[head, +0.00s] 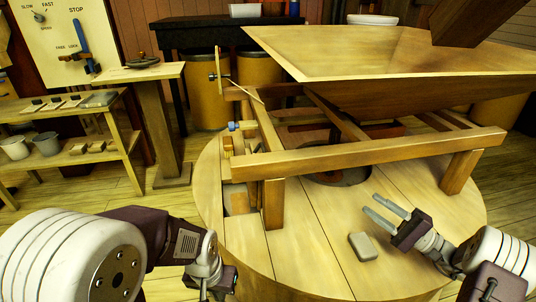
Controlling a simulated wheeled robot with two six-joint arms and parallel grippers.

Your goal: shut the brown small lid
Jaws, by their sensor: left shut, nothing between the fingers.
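I cannot clearly make out a brown small lid. A dark brown round piece with a knob (142,61) lies on a wooden stand at the back left, but I cannot tell whether it is the lid.
A wooden frame (380,150) bears a large hopper (400,90) over the casing. A small grey block (363,246) lies on the casing near my right gripper. A low shelf with pots (46,144) and a lever panel (60,35) stand at the left.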

